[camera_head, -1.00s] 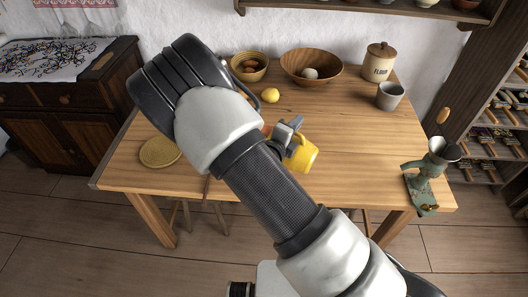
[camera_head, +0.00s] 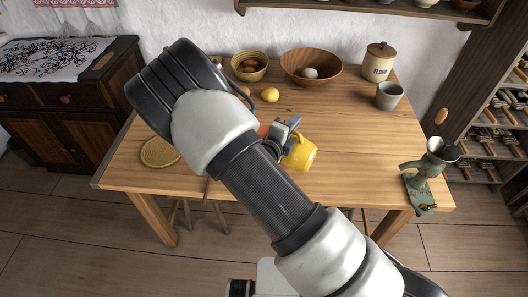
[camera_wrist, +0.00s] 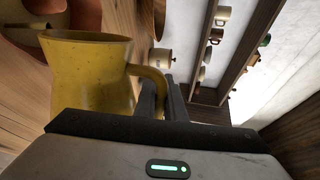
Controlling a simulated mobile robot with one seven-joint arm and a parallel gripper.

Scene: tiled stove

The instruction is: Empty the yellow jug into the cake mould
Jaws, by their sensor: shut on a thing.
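The yellow jug (camera_head: 301,153) is over the middle of the wooden table, partly behind my gripper. My gripper (camera_head: 288,131) is shut on the jug's handle. In the wrist view the jug (camera_wrist: 92,80) fills the left side, and its handle runs between my gripper's fingers (camera_wrist: 162,98). I cannot tell how far the jug is tilted, and its contents do not show. No whole cake mould can be made out. A small orange-brown patch (camera_head: 263,130) shows between my arm and the jug; most of that area is hidden by my arm.
At the table's (camera_head: 350,165) back stand a basket of eggs (camera_head: 236,66), a wooden bowl (camera_head: 312,66), a lemon (camera_head: 270,95), a flour jar (camera_head: 378,64) and a grey cup (camera_head: 390,96). A green grinder (camera_head: 421,180) is at the right corner. A woven mat (camera_head: 159,152) lies left.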

